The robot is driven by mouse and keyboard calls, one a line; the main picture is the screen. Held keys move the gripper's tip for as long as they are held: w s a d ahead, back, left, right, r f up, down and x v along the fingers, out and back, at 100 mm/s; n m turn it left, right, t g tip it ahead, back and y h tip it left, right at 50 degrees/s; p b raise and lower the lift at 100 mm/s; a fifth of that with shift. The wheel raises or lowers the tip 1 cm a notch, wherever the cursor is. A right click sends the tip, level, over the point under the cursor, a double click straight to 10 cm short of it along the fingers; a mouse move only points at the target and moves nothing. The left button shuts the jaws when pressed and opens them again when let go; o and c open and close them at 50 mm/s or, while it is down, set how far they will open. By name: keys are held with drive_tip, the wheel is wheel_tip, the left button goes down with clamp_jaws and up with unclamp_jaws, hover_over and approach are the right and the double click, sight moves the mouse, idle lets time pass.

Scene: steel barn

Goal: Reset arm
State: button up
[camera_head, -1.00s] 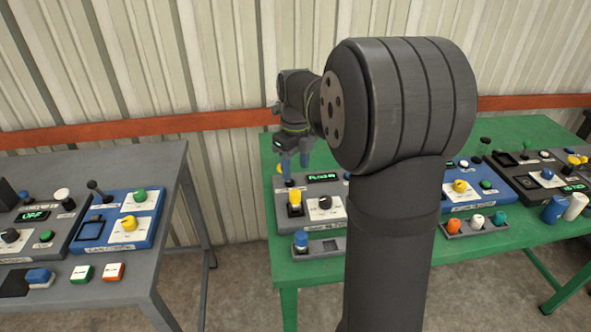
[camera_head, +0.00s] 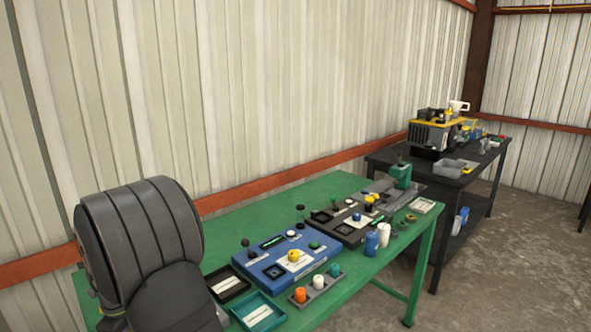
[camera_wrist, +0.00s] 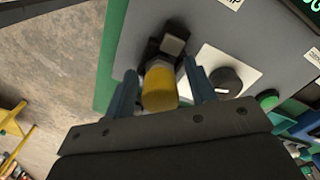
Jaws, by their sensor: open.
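My gripper (camera_wrist: 160,72) shows in the wrist view with its two blue fingers spread apart. A yellow cylindrical piece (camera_wrist: 160,90) shows between the fingers, with a visible gap on the right side. Behind it is a dark fitting (camera_wrist: 172,45) on a grey control panel (camera_wrist: 207,30). I cannot tell whether the piece is seated in the fitting. In the head view my gripper is out of sight; only a dark arm link fills the lower left.
A black knob (camera_wrist: 225,82) and a green button (camera_wrist: 267,99) are close to the right finger. The green table (camera_head: 245,222) carries a blue panel (camera_head: 285,262), small trays and loose cylinders. A dark table (camera_head: 450,180) with a yellow-black machine (camera_head: 432,135) stands beyond.

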drive_tip(key=shift+r, duration=2)
